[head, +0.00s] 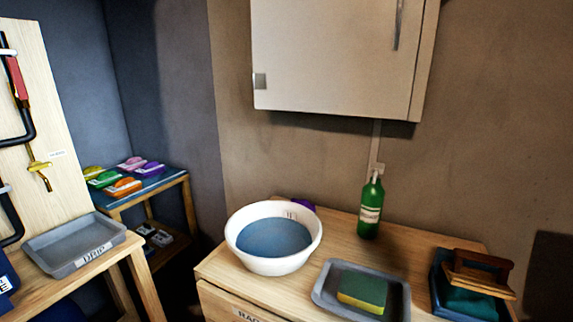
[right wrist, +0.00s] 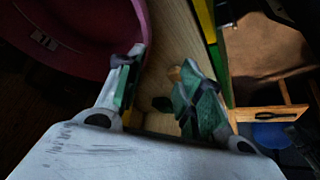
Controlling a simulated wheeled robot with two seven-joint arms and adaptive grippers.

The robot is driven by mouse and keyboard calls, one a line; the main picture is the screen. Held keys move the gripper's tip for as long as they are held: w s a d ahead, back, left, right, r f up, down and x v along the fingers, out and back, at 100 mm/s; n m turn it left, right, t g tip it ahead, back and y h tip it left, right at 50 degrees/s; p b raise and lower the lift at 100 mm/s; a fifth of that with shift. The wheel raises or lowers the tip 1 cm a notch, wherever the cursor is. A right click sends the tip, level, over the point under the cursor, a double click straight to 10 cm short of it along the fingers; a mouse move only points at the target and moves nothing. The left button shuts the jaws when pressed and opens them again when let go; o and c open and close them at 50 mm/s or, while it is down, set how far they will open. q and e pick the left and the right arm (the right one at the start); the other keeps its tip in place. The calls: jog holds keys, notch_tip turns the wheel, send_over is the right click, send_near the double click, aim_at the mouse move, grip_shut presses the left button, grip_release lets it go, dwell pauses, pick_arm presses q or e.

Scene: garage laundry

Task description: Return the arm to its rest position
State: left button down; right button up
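Neither arm nor gripper shows in the head view. In the right wrist view my right gripper (right wrist: 158,85) has its two fingers spread apart, with green pads at the tips. I see nothing clasped between them. A small dark patch shows in the gap, too dim to make out. The left finger is close to a pink round container (right wrist: 85,62); I cannot tell whether they touch. My left gripper is out of view.
On the wooden counter are a white basin (head: 246,259) of blue water, a green bottle (head: 370,208), a grey tray (head: 321,290) with a sponge (head: 362,291), and a wood-handled item (head: 478,275). A cabinet (head: 335,55) hangs above. A grey drip tray (head: 75,240) stands left.

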jog(key=shift+m+g+y, duration=0.4)
jog(key=shift+m+g, duration=0.1)
jog(key=shift+g, duration=0.3)
jog(key=s+a, duration=0.1)
jog(key=s, duration=0.1)
jog(key=s+a+f, duration=0.1)
jog(key=s+a, duration=0.1)
jog(key=shift+d, duration=0.1)
grip_shut()
jog(key=shift+w, duration=0.1)
jog(key=shift+w+f+p, duration=0.1)
jog(key=shift+f+p, duration=0.25)
jog(key=shift+p, duration=0.6)
